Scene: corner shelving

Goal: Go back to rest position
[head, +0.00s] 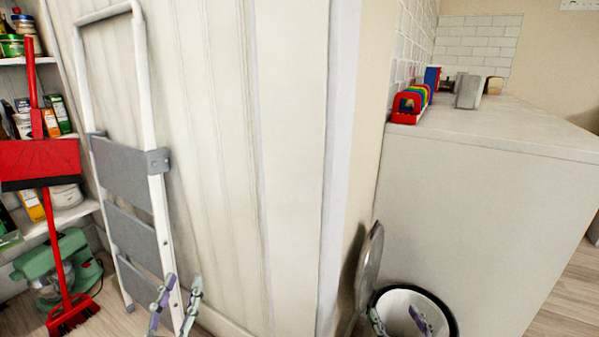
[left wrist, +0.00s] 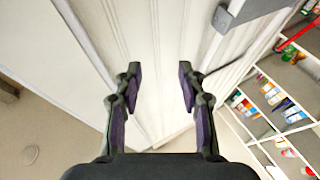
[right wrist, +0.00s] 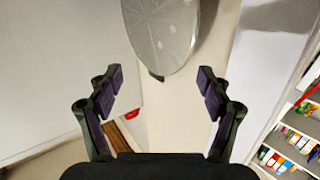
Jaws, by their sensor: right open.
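My left gripper (head: 177,285) shows at the bottom of the head view, in front of the foot of the step ladder. In the left wrist view (left wrist: 160,78) its two fingers stand apart with nothing between them, facing the pale panelled wall. My right gripper (head: 398,318) shows at the bottom right of the head view, overlapping the mouth of the round bin (head: 400,292). In the right wrist view (right wrist: 160,82) its fingers are wide apart and empty. The bin's raised metal lid (right wrist: 160,35) lies beyond the fingertips there.
The step ladder (head: 131,172) leans on the panelled wall (head: 225,140). A red broom and dustpan (head: 40,165) stand before the stocked shelves at left. A white counter (head: 490,130) at right holds a rainbow-coloured item (head: 410,103). Wooden floor shows at lower left.

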